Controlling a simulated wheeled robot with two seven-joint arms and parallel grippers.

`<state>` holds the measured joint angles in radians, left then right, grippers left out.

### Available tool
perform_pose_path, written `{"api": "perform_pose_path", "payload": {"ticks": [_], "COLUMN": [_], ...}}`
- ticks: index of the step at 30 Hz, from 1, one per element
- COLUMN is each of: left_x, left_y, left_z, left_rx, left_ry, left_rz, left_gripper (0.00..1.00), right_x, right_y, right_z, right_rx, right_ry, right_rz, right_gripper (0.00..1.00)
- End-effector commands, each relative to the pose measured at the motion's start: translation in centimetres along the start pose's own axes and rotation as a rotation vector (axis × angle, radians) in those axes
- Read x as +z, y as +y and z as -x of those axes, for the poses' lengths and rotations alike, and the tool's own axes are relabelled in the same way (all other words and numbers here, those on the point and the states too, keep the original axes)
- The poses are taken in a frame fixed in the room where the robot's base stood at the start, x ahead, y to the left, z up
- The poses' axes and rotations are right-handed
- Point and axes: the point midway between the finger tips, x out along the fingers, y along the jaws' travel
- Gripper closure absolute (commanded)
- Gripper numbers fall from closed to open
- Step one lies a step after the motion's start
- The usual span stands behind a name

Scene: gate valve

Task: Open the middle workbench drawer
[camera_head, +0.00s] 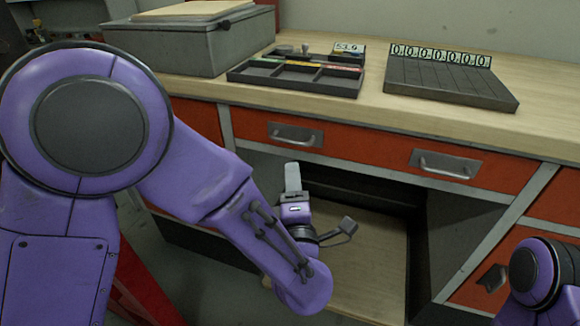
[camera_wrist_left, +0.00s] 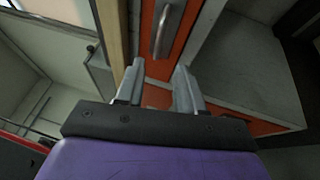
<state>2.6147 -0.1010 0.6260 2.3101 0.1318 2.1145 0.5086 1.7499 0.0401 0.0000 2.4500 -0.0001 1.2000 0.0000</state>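The middle workbench drawer (camera_head: 369,152) has a wide red-orange front under the wooden top and looks closed, flush with the frame. It carries a left metal handle (camera_head: 297,135) and a right metal handle (camera_head: 445,166). My left gripper (camera_head: 292,178) is in front of the open space below the drawer, under the left handle and apart from it. In the left wrist view my left gripper (camera_wrist_left: 158,78) has its two fingers spread with nothing between them. A metal handle (camera_wrist_left: 167,28) on a red-orange front (camera_wrist_left: 178,50) lies beyond the fingertips. My right gripper is not in view.
On the wooden top (camera_head: 350,100) stand a grey box (camera_head: 190,48), a divided tray (camera_head: 300,75) and a dark slotted block (camera_head: 450,82). Below the drawer is an open bay with a wooden shelf board (camera_head: 365,255). A red-orange front (camera_head: 500,262) is at the lower right.

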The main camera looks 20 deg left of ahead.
Motion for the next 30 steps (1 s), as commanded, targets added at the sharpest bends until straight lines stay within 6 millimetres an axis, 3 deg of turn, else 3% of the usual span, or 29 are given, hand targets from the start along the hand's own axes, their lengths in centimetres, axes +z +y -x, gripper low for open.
{"api": "perform_pose_path", "payload": {"ticks": [12, 17, 24, 28, 30], "left_x": [-0.1, -0.1, -0.1, -0.1, -0.1], "left_y": [0.1, 0.1, 0.1, 0.1, 0.1], "left_z": [-8.5, -9.9, -10.0, -10.0, -10.0], "left_rx": [-0.003, -0.003, -0.003, -0.003, -0.003], "left_ry": [0.004, 0.001, 0.000, 0.000, 0.000], "left_rz": [-0.003, -0.005, -0.006, -0.006, -0.006], "left_gripper": [0.63, 0.63, 0.63, 1.00, 1.00], "right_x": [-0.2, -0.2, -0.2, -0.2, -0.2], "right_y": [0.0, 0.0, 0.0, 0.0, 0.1], "right_z": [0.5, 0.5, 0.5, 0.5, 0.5], "right_rx": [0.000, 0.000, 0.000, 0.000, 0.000], "right_ry": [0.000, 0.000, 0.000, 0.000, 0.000], "right_rz": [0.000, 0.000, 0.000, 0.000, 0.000], "right_gripper": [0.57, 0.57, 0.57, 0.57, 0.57]}}
